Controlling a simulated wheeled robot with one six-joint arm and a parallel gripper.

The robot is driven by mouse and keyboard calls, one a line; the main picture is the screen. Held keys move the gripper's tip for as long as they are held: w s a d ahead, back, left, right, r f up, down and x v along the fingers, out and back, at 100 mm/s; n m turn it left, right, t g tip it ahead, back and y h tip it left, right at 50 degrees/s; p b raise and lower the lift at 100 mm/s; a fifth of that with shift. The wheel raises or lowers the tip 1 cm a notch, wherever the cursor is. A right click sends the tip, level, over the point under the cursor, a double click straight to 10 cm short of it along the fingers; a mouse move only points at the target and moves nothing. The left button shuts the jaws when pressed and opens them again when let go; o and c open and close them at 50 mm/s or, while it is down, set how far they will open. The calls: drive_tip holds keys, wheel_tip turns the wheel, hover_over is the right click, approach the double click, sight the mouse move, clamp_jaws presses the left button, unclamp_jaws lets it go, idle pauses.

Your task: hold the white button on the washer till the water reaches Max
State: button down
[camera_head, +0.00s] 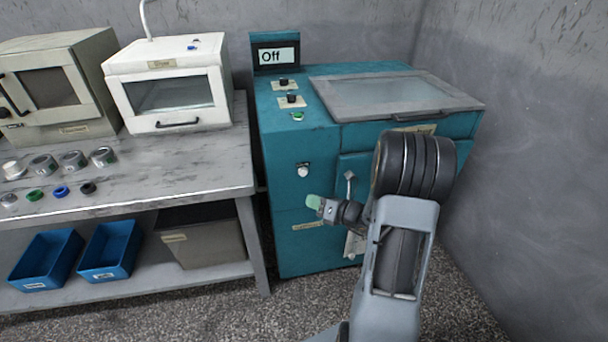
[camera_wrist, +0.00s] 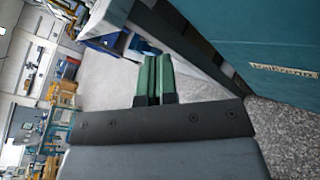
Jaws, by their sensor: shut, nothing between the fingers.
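The washer (camera_head: 290,228) is a teal cabinet with a grey-framed glass lid (camera_head: 395,95) on top. Its display (camera_head: 279,56) reads "Off". A white button (camera_head: 303,171) sits on its front face, left of a metal lever handle (camera_head: 349,180). My gripper (camera_head: 315,203) is in front of the washer, below and slightly right of the white button and apart from it. Its green fingers are shut and empty; they also show in the wrist view (camera_wrist: 154,78), where the washer side (camera_wrist: 270,40) is at upper right. The white button does not show in the wrist view. No water level is readable.
A grey workbench (camera_head: 150,175) with metal cups and coloured caps stands to the left. A white oven-like box (camera_head: 170,85) stands on it. Blue bins (camera_head: 108,250) sit on its lower shelf. A grey wall (camera_head: 530,170) closes the right side.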

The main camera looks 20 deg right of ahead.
sight(303, 173)
drive_tip(key=shift+w+d+b, duration=0.1)
drive_tip(key=shift+w+d, duration=0.15)
drive_tip(key=shift+w, duration=1.1)
drive_tip(key=shift+w+d+b, duration=0.15)
drive_tip(key=shift+w+d, duration=0.15)
drive_tip(key=shift+w, duration=1)
drive_tip(key=shift+w+d+b, duration=0.1)
drive_tip(key=shift+w+d, duration=0.15)
drive_tip(key=shift+w, duration=1.1)
drive_tip(key=shift+w+d, duration=0.15)
drive_tip(key=shift+w, duration=0.65)
idle(3.2)
